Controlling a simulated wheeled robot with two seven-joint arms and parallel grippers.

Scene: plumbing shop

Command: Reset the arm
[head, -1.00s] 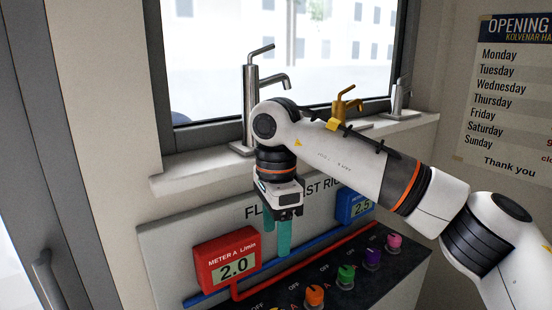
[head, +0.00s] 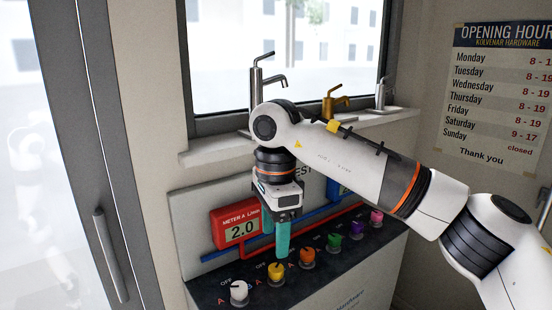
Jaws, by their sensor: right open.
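My right arm reaches in from the right side of the head view, bent so that its wrist points down. My right gripper (head: 275,236) is open and empty, with teal fingers pointing down in front of the flow test rig's panel (head: 190,212). Its tips show just above the yellow knob (head: 276,271); I cannot tell whether they touch it. The red meter A (head: 236,227) reads 2.0, left of the gripper. The blue meter is mostly hidden behind my arm. My left gripper is not in view.
The rig's dark ledge carries several knobs, among them a white one (head: 239,291), an orange one (head: 307,256) and a green one (head: 334,242). Faucets, one of them gold (head: 334,102), stand on the windowsill (head: 215,154). A door with a handle (head: 110,255) is at left.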

